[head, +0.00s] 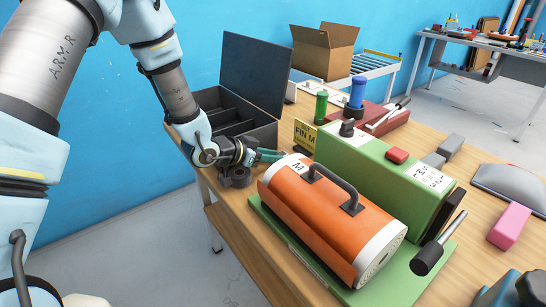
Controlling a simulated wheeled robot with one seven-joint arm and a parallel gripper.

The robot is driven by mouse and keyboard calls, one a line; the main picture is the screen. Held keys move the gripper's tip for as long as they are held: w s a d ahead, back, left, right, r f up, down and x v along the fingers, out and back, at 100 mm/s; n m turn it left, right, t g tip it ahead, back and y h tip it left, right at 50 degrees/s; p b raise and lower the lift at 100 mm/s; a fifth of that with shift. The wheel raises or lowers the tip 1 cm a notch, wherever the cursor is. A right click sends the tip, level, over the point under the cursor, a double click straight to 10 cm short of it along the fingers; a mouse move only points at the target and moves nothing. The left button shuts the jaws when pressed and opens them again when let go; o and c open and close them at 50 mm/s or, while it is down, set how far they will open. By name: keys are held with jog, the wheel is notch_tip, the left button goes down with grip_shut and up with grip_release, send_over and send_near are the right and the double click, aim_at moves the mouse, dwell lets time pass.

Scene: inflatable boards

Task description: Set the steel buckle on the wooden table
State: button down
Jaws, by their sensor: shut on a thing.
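My gripper (249,156) is at the left end of the wooden table (293,262), between the open dark case and the orange cylinder. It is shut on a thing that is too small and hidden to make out. A teal piece (269,156) shows right at the fingertips; I cannot tell if it is held. A dark round piece (235,178) shows just below the gripper, at the tabletop. I cannot pick out the steel buckle for certain.
The orange cylinder (320,222) with a handle lies on a green base beside a green box (375,170). The open dark case (255,75) stands behind my gripper. Grey blocks (451,145) and a pink block (510,225) lie at right. A bare strip runs along the front left edge.

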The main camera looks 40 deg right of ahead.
jog(key=shift+f, duration=0.4)
jog(key=shift+f, duration=0.1)
jog(key=c, duration=0.6)
grip_release()
jog(key=shift+r, duration=0.25)
jog(key=b+v, duration=0.2)
jog(key=v, duration=1)
jog(key=shift+f, duration=0.15)
